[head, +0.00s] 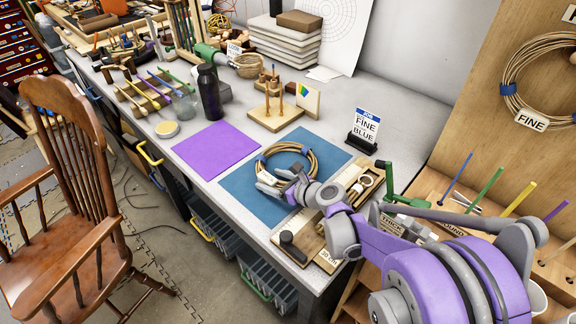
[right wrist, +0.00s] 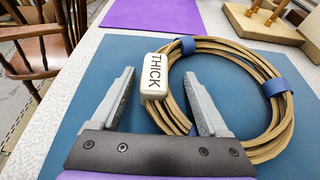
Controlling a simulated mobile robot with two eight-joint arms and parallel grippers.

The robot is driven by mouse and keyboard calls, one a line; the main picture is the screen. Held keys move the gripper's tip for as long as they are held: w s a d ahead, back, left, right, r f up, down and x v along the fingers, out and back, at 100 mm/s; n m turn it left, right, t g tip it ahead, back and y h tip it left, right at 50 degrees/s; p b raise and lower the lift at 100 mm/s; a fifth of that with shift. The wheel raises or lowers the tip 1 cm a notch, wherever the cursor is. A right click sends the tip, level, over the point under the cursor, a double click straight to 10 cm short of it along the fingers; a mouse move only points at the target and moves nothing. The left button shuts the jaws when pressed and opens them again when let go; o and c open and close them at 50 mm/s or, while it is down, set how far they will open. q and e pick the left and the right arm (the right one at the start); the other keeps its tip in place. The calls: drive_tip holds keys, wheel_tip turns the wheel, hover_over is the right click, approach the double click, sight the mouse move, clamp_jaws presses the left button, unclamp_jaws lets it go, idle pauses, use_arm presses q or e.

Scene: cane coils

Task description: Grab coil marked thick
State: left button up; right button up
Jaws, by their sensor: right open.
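The coil marked THICK (right wrist: 284,118) is a ring of tan cane bound with blue bands, with a white THICK tag (right wrist: 154,77) on its left side. It lies flat on the blue mat (head: 336,147) in the head view (head: 315,165). My right gripper (right wrist: 159,75) is open and empty. In the right wrist view its left finger is outside the coil and its right finger appears over the ring's opening, with the tagged side between them. I cannot tell the fingers' exact height. In the head view my right gripper (head: 290,180) partly hides the coil's near side. My left gripper is not in view.
A purple mat (head: 216,148) lies left of the blue one. A FINE BLUE sign (head: 365,128) stands at the blue mat's back right corner. A wooden peg stand (head: 276,115) is behind the mats. Another coil, tagged FINE (head: 540,98), hangs on the wooden panel at right.

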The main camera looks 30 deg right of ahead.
clamp_jaws()
idle(0.5)
